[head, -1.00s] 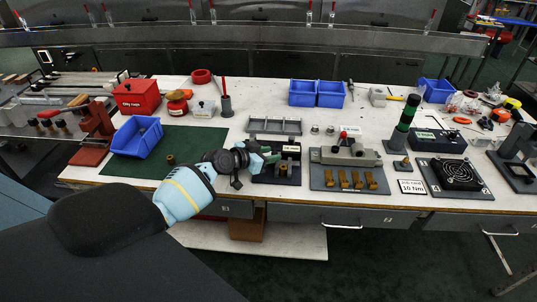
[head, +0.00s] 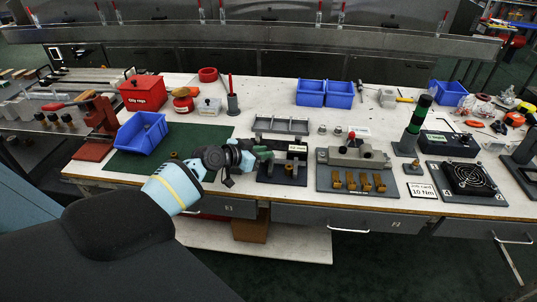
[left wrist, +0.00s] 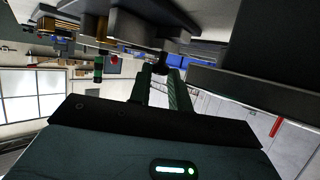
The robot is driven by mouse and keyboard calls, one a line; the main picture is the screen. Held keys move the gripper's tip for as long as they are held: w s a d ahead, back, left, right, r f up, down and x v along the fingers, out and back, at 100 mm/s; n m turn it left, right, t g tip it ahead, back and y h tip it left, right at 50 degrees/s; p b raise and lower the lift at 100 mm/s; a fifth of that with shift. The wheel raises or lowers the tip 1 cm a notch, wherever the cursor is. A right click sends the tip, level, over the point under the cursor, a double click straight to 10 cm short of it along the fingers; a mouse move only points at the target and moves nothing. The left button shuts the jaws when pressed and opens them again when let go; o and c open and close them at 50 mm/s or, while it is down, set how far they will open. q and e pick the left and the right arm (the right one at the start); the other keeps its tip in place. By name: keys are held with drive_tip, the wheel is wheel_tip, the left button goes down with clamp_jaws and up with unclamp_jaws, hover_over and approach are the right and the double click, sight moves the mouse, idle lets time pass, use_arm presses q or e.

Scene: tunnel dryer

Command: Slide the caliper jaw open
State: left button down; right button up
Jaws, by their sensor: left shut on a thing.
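The caliper fixture (head: 283,178) is a dark base with short upright posts and a small white label, at the table's front edge in the head view. The caliper itself is too small and dark to make out clearly. My left gripper (head: 266,157) reaches in from the left to the upper left of this fixture. In the left wrist view its two green fingers (left wrist: 161,72) are closed on a small dark piece (left wrist: 160,66) at their tips, which seems to be part of the caliper. How far the jaw is open cannot be seen. My right gripper is not in view.
A green mat (head: 205,137) with a blue bin (head: 141,134) lies to the left. A grey plate (head: 395,183) with brass pieces stands right of the fixture. A grey divided tray (head: 281,126) sits behind it.

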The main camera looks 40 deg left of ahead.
use_arm(q)
drive_tip(key=c, duration=1.3)
unclamp_jaws()
drive_tip(key=shift+v, duration=3.9)
drive_tip(key=shift+s+f, duration=0.1)
